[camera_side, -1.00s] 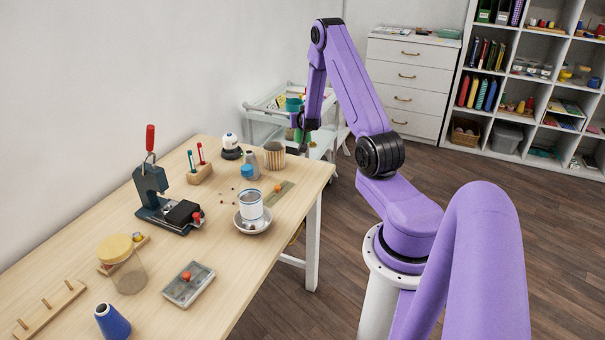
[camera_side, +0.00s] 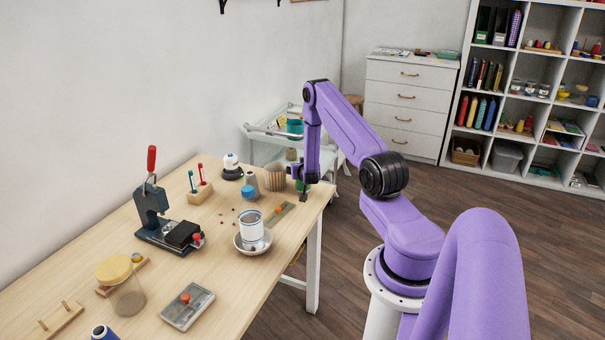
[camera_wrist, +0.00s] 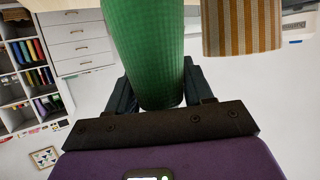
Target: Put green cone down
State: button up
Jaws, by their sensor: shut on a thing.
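The green cone (camera_wrist: 146,45) fills the middle of the wrist view between my two fingers. My gripper (camera_wrist: 160,92) is shut on it. In the side view my gripper (camera_side: 303,188) is low over the far right corner of the wooden table (camera_side: 236,297), and a small part of the green cone shows beside it, mostly hidden by my arm. I cannot tell whether the cone touches the table top.
A striped cup (camera_side: 274,176) stands close to the left of my gripper; it also shows in the wrist view (camera_wrist: 240,25). A white cart (camera_side: 262,136) is behind the table.

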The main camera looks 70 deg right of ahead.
jog(key=shift+f, duration=0.85)
jog(key=shift+f, duration=0.15)
jog(key=o, duration=1.1)
jog(key=shift+c, duration=0.2)
jog(key=shift+a+r, duration=0.1)
jog(key=shift+r, duration=0.1)
jog(key=v, duration=1.1)
jog(key=shift+s+a+r, duration=0.2)
jog(key=shift+a, duration=0.1)
